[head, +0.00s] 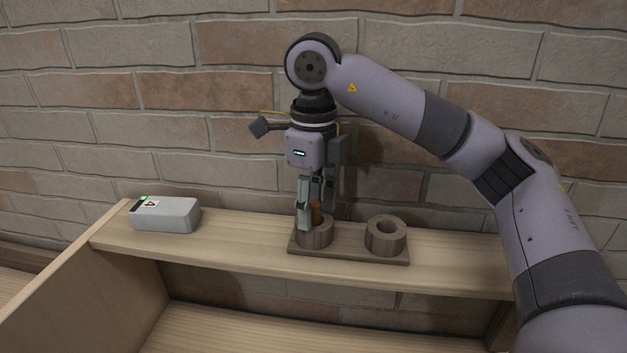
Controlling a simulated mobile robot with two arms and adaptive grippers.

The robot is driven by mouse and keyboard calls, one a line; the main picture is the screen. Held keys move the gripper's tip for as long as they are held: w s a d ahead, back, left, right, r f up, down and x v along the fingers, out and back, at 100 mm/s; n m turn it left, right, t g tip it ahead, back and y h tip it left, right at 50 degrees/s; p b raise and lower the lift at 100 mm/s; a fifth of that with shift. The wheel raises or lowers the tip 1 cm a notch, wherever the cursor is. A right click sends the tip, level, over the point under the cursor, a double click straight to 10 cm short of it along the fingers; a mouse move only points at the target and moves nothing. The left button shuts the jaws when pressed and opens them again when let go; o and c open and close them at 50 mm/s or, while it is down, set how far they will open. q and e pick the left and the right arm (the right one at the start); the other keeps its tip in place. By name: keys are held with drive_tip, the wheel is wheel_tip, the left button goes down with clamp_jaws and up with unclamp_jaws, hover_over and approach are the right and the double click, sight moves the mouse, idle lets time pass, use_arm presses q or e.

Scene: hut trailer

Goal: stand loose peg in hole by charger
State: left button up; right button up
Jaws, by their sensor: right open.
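A brown peg (316,214) stands upright in or on the left wooden ring (317,240) of a small wooden base (345,256). Its lower end is hidden, so I cannot tell how deep it sits. The right wooden ring (385,238) has an empty hole. The grey charger (170,217), with a green light and a label, lies to the left on the same shelf. My right gripper (315,218) points down at the left ring, open, with its fingers around the peg; I cannot tell whether they touch it. My left gripper is out of view.
The pale wooden shelf (240,239) is clear between the charger and the wooden base. A brick wall (210,92) stands close behind the shelf. An upright side board (85,284) and a lower shelf (225,334) are in front.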

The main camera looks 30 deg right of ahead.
sight(314, 202)
wheel_tip(314, 202, up, 12)
drive_tip(key=shift+f, duration=0.15)
idle(0.3)
idle(0.5)
